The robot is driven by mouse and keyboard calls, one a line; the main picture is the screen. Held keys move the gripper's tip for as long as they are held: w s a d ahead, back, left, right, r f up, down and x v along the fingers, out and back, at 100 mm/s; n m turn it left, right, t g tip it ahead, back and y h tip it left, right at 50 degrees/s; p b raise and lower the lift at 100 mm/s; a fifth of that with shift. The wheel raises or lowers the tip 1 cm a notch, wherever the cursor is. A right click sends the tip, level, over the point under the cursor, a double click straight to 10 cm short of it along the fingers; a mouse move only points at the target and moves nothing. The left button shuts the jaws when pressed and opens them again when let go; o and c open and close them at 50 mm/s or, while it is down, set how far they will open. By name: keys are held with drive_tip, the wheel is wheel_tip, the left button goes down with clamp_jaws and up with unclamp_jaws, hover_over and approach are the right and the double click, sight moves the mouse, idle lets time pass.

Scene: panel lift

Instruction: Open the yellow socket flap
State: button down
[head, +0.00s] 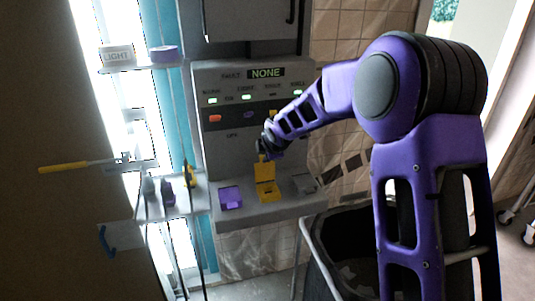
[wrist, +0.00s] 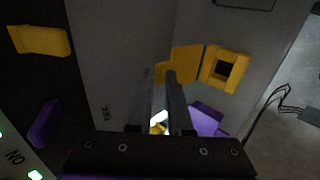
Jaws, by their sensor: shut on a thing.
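The yellow socket (head: 268,194) sits on the grey ledge below the switch panel. Its yellow flap (head: 265,171) stands raised at the back of the socket. In the wrist view the socket (wrist: 225,69) shows a dark square opening, with the flap (wrist: 185,64) swung up beside it. My gripper (head: 263,156) comes down from above at the flap's top edge. In the wrist view my gripper's fingers (wrist: 160,75) are close together on the flap's edge; the exact contact is partly hidden by the fingers.
A purple socket (head: 230,197) is left of the yellow one, and a grey socket (head: 304,183) is right of it. The panel above carries an orange-red switch (head: 215,118) and other switches. A side shelf (head: 185,207) holds tools. A dark bin (head: 345,235) stands below right.

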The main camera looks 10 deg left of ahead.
drive_tip(key=shift+w+a+r, duration=0.2)
drive_tip(key=shift+w+r, duration=0.25)
drive_tip(key=c, duration=1)
unclamp_jaws()
drive_tip(key=shift+w+f, duration=0.1)
drive_tip(key=shift+f, duration=0.1)
drive_tip(key=shift+f, duration=0.1)
drive_tip(key=v, duration=1.8)
drive_tip(key=shift+p, duration=0.3)
